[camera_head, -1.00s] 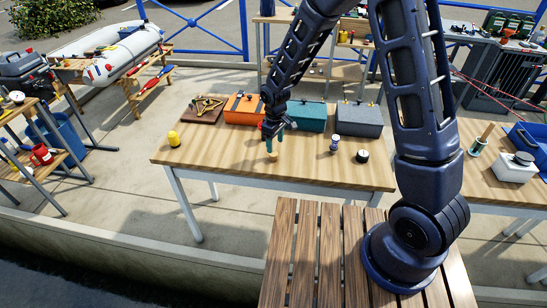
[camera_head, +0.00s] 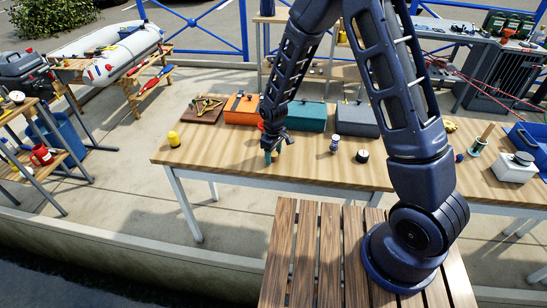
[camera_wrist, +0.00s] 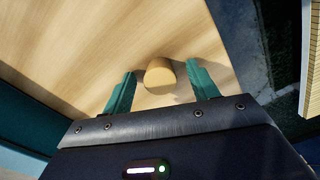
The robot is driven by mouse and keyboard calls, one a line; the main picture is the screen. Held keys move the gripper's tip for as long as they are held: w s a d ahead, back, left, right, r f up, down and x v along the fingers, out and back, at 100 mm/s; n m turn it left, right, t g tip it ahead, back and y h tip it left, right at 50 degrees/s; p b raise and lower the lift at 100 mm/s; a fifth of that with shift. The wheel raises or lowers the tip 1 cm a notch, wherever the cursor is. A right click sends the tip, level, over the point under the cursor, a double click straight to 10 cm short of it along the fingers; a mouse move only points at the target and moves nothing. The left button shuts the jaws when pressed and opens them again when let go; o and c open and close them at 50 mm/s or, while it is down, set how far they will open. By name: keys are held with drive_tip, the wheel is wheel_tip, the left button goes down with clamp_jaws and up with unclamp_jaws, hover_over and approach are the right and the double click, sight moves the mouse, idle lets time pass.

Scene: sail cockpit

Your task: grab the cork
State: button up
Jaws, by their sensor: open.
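The cork (camera_wrist: 159,76) is a short tan cylinder on the wooden table, seen in the wrist view. My gripper (camera_wrist: 161,70) is open, with one teal finger on each side of the cork near the fingertips. A gap shows between the cork and each finger, so neither seems to touch it. In the head view my gripper (camera_head: 271,156) points down, low over the front middle of the table, and the cork is hidden behind the fingers.
The wooden table (camera_head: 220,158) also bears a yellow item (camera_head: 173,139) at left and a white-and-blue item (camera_head: 334,144) and black round item (camera_head: 362,156) at right. Orange (camera_head: 242,110), teal (camera_head: 308,117) and grey (camera_head: 358,119) boxes stand behind my gripper.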

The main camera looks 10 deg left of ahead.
drive_tip(key=c, duration=1.1)
